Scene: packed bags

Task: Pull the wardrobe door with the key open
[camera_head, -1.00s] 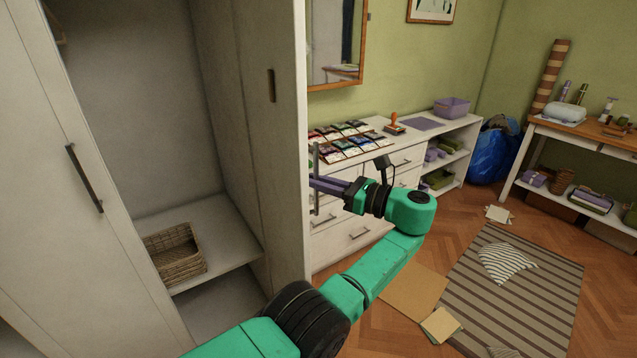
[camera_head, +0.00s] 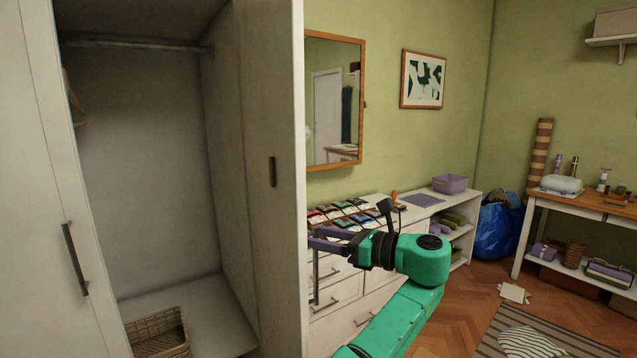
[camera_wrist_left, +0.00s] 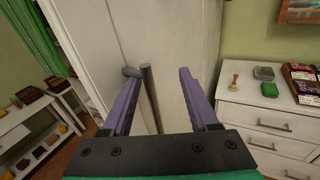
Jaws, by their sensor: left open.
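The wardrobe's right door (camera_head: 298,120) stands open, its edge towards the head camera. A dark slot (camera_head: 272,171) shows on the pale panel beside that edge. The door's bar handle (camera_head: 316,280) sticks out on its outer side, to the right. My left gripper (camera_head: 318,239) is at this handle. In the left wrist view, the open purple fingers of my left gripper (camera_wrist_left: 158,75) are on either side of the dark handle bar (camera_wrist_left: 152,98), with gaps visible. I cannot make out a key. My right gripper is not in view.
The left wardrobe door (camera_head: 40,220) is closed. A wicker basket (camera_head: 158,335) sits on the shelf inside the open compartment. A white drawer unit (camera_head: 340,295) with small packets on top stands just right of the door, behind my left arm. Floor shows farther right.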

